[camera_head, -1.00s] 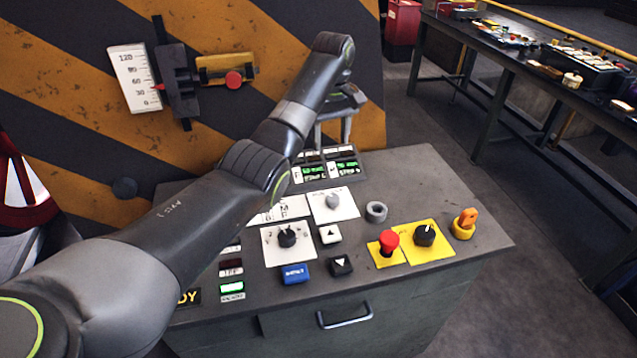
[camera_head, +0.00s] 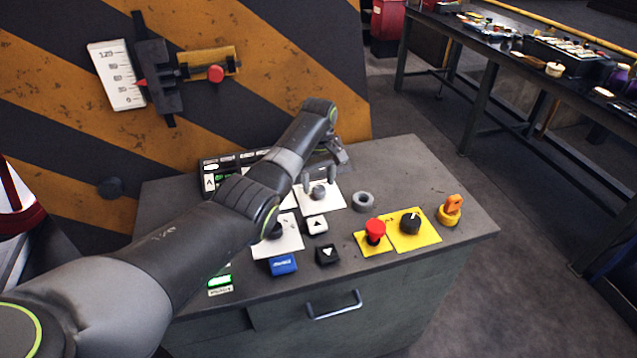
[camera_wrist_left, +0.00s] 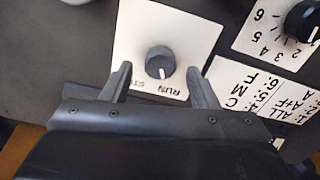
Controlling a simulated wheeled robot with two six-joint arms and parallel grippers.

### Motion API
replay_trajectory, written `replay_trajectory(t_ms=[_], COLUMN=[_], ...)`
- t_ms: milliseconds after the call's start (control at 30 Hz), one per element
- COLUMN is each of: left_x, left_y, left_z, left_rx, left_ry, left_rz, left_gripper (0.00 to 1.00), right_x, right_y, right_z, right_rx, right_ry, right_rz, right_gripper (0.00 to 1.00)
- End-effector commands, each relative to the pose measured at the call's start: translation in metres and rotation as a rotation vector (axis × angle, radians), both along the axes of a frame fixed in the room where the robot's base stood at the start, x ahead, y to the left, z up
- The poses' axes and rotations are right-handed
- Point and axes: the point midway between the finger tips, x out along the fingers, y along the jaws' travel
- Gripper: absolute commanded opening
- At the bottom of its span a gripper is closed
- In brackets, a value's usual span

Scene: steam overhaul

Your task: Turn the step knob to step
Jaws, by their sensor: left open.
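The step knob (camera_head: 318,192) is a small round knob on a white plate on the grey console top. In the left wrist view the step knob (camera_wrist_left: 160,61) is dark, with a white pointer line toward the "RUN" label (camera_wrist_left: 168,88); a partly hidden label starting "ST" is beside it. My left gripper (camera_head: 319,179) is open, with its fingertips close around the knob's plate. In the wrist view its two fingers (camera_wrist_left: 160,78) stand on either side of the knob with gaps, apart from it. My right gripper is out of view.
A numbered selector knob (camera_wrist_left: 303,20) is on a neighbouring plate. A grey ring (camera_head: 363,201), red mushroom button (camera_head: 375,230), black knob (camera_head: 410,222) on yellow and orange key-like switch (camera_head: 450,206) are to the right. My left arm covers part of the console's left side.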

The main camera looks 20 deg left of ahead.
Motion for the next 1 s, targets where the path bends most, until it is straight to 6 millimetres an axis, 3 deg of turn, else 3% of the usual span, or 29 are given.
replay_trajectory(t_ms=[167,467,800,1000], left_x=[0.0,0.0,0.0,0.0], left_y=[0.0,0.0,0.0,0.0], left_z=[-0.014,-0.016,-0.015,-0.015], left_rx=[0.001,0.001,0.001,0.001], left_ry=[-0.001,-0.001,-0.001,-0.001], left_rz=[0.0,0.0,0.0,-0.01], left_gripper=[0.54,0.54,0.1,0.09], right_x=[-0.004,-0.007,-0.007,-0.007], right_y=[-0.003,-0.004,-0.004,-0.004], right_z=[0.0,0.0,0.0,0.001], right_rx=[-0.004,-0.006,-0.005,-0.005], right_ry=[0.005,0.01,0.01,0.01], right_rz=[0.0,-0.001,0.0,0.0], right_gripper=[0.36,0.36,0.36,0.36])
